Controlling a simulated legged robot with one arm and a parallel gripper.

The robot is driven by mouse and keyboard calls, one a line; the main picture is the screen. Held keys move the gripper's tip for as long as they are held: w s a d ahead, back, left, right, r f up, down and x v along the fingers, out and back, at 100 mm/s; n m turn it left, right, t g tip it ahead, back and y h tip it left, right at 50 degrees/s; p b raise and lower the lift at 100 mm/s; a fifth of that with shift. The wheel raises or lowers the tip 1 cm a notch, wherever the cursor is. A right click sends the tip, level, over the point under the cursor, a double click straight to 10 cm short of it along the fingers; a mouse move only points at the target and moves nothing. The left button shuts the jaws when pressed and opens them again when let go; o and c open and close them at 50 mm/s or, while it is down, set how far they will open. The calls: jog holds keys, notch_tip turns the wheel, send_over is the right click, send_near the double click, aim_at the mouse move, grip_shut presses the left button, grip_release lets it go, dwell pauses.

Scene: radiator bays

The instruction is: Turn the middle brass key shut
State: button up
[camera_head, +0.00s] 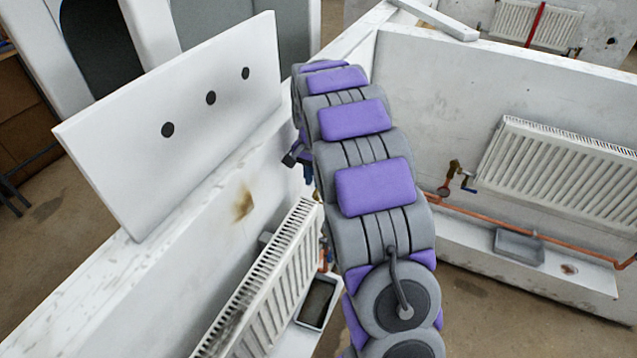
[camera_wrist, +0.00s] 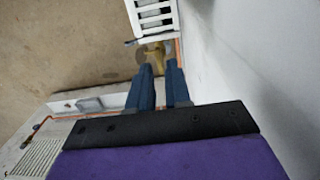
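A small brass fitting (camera_wrist: 153,54) shows in the wrist view at the end of the white radiator, just beyond my fingertips; I take it for the key. Its exact shape and turn are too small to tell. My gripper (camera_wrist: 162,68) points at it, with its two blue fingers apart and a gap between them. I cannot tell whether the fingertips touch the brass. In the head view my arm hides this fitting and most of the gripper; only a blue finger (camera_head: 308,173) shows left of the arm.
The near radiator (camera_head: 268,285) hangs on a white wall close beside my gripper, with a tray (camera_head: 318,303) below. A board with three black dots (camera_head: 190,125) stands above.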

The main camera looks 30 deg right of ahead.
notch_tip(320, 180, up, 8)
notch_tip(320, 180, up, 7)
send_over(314, 194)
jog(key=d, duration=0.2)
jog(key=s+a+f+n+b, duration=0.3)
jog(key=s+a, duration=0.3)
jog(key=s, duration=0.4)
jog(key=s+a+f+n+b, duration=0.25)
jog(key=s+a, duration=0.35)
jog(key=s, duration=0.3)
jog(key=s+a+f+n+b, duration=0.2)
jog(key=s+f, duration=0.4)
jog(key=s, duration=0.4)
jog(key=s+a+f+n+g+b, duration=0.1)
jog(key=s+f, duration=0.4)
jog(key=s, duration=0.5)
jog(key=shift+a+f+n+b, duration=0.4)
jog(key=shift+a+n+b, duration=0.45)
jog(key=shift+n+b, duration=0.15)
jog(key=shift+d, duration=0.2)
